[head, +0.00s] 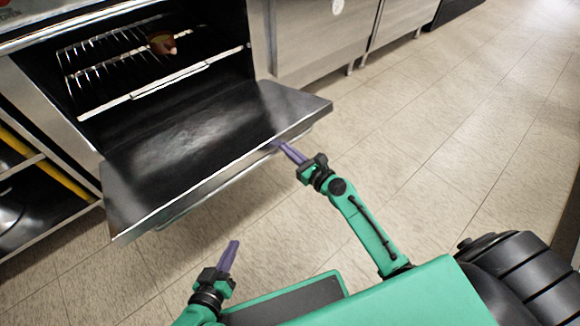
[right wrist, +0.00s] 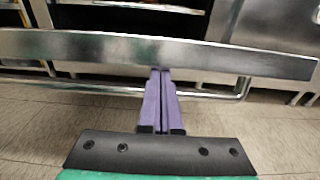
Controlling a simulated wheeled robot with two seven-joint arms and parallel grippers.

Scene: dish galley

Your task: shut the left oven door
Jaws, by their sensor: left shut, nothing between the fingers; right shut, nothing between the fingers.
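The oven door (head: 205,150) hangs open, folded down and outward from the oven, with its dark inner face up. In the right wrist view the door's metal edge (right wrist: 90,47) runs across the picture, with a bar handle (right wrist: 215,95) below it. My right gripper (head: 281,146) is shut and empty, its purple fingertips at the door's outer edge near the right corner. In the right wrist view the fingertips (right wrist: 160,72) overlap the door's lower edge; I cannot tell whether they touch. My left gripper (head: 234,243) is shut and empty, below the door and apart from it.
Inside the oven is a wire rack (head: 120,55) with a brownish object (head: 162,42) on it. Steel cabinets (head: 320,40) stand to the right of the oven, and an open shelf unit (head: 30,170) is at the left. The tiled floor (head: 440,130) at right is clear.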

